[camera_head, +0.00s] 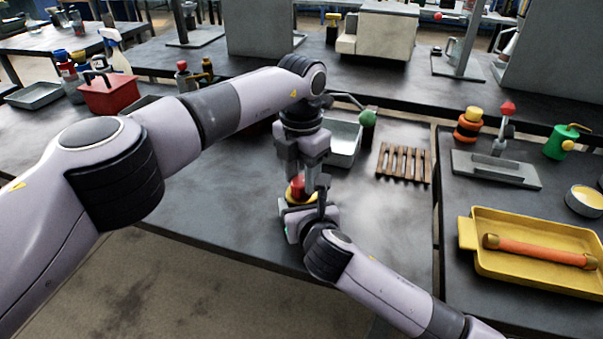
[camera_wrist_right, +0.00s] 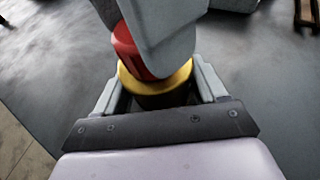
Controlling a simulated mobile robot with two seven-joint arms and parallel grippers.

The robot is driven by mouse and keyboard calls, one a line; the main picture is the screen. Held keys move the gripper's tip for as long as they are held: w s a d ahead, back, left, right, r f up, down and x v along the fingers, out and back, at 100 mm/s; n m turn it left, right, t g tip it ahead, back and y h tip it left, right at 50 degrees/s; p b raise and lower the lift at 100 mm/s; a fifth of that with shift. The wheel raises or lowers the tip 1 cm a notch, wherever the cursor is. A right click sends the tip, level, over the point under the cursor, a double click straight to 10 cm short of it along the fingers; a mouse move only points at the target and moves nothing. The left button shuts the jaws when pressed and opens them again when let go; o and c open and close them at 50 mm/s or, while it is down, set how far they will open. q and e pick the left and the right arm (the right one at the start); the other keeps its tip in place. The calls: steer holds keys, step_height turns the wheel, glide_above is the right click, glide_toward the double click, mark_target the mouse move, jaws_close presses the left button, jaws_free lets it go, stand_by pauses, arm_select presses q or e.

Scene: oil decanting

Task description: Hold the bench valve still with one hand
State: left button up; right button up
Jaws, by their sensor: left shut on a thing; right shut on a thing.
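The bench valve (camera_head: 297,188) has a red top and a yellow collar and stands on the dark bench, mostly hidden between my two grippers. In the right wrist view its red top (camera_wrist_right: 132,56) sits above the yellow collar (camera_wrist_right: 157,85), with a dark body below. My right gripper (camera_wrist_right: 157,92) is shut on the valve, one finger on each side at the yellow collar. My left gripper (camera_head: 305,172) comes down from above and is shut on the red top; its grey fingers (camera_wrist_right: 165,30) cover much of it in the right wrist view.
A grey tray (camera_head: 359,146), a green ball-topped handle (camera_head: 367,118) and a wooden rack (camera_head: 404,163) lie behind and right of the valve. A yellow tray (camera_head: 540,225) holds an orange cylinder (camera_head: 540,252). The bench front left is clear.

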mark_target(301, 181)
arm_select(q)
steer(key=shift+m, duration=1.1)
steer(key=o, duration=1.1)
steer(key=shift+c, duration=0.2)
step_height(301, 181, up, 12)
arm_select(e)
steer(key=o, duration=1.5)
steer(key=shift+c, duration=0.2)
